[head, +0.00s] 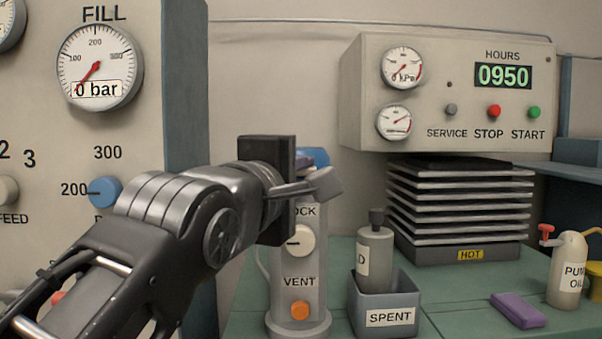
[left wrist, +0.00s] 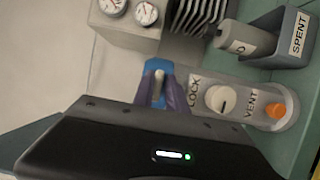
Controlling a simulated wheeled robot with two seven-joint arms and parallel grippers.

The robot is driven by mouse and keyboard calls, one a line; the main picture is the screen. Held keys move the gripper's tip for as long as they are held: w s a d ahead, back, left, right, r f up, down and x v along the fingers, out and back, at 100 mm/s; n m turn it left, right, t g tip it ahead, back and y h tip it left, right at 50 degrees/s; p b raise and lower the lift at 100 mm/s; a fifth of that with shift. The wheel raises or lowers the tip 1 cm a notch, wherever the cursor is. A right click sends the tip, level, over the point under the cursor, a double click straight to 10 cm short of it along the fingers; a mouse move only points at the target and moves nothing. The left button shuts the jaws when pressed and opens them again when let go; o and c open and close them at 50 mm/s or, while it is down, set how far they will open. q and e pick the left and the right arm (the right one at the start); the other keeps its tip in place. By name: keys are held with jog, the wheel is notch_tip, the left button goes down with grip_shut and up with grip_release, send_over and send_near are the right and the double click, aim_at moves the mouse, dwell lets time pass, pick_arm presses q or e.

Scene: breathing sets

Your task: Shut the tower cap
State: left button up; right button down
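The tower (head: 283,270) is a pale grey cylinder on the green bench, with a LOCK knob (head: 299,240) and an orange VENT button (head: 299,310). Its blue cap (head: 316,157) shows partly at the top, behind my left gripper (head: 310,183). The left gripper is at the tower's top, close to the cap, and hides much of it. My right gripper is out of view.
A SPENT bin (head: 390,317) holding a grey bottle (head: 375,255) stands right of the tower. A HOT plate stack (head: 460,205), a purple block (head: 518,310) and an oil pump can (head: 567,270) are further right. The FILL panel (head: 130,140) stands at left.

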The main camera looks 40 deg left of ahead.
pick_arm(q)
jog(key=o, duration=0.3)
jog(key=shift+s, duration=0.15)
jog(key=b+v, duration=0.2)
jog(key=v, duration=0.5)
jog(key=shift+s, duration=0.25)
dwell(0.4)
